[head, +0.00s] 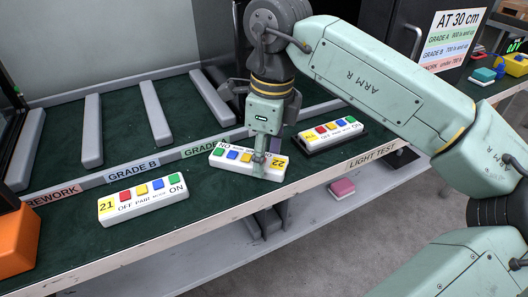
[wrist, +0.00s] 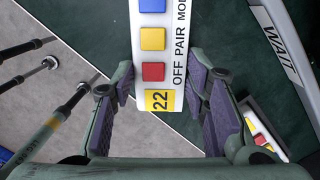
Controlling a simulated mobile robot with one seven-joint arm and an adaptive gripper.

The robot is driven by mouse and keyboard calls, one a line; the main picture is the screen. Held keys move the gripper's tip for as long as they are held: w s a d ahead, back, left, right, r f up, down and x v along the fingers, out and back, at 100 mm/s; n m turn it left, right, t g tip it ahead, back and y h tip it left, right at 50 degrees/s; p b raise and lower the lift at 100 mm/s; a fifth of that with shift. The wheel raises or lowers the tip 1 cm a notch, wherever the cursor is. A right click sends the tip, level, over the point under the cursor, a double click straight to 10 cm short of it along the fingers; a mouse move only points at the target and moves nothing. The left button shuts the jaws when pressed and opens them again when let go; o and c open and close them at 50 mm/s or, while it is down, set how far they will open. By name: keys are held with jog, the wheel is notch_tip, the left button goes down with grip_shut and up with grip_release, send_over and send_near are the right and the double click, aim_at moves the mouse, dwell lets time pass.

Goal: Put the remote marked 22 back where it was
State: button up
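The white remote marked 22 (head: 225,155) is over the green bench top, its yellow 22 end towards the front right and its lettering upside down in the head view. In the wrist view the remote (wrist: 153,70) runs between my fingers, with the 22 end nearest the palm. My gripper (head: 260,162) points down over the remote, near its 22 end.
The remote marked 21 (head: 143,201) lies to the left. Another remote (head: 330,130) sits on a black base to the right, by the LIGHT TEST label (head: 372,158). Grey dividers (head: 92,130) separate bays behind a labelled strip (head: 135,173). An orange block (head: 17,240) stands far left.

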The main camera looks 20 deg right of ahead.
jog(key=o, duration=0.5)
jog(key=shift+c, duration=0.2)
jog(key=shift+r, duration=0.1)
notch_tip(320, 180, up, 12)
jog(key=p, duration=0.1)
jog(key=shift+s+d+r, duration=0.15)
jog(key=shift+s+d, duration=0.2)
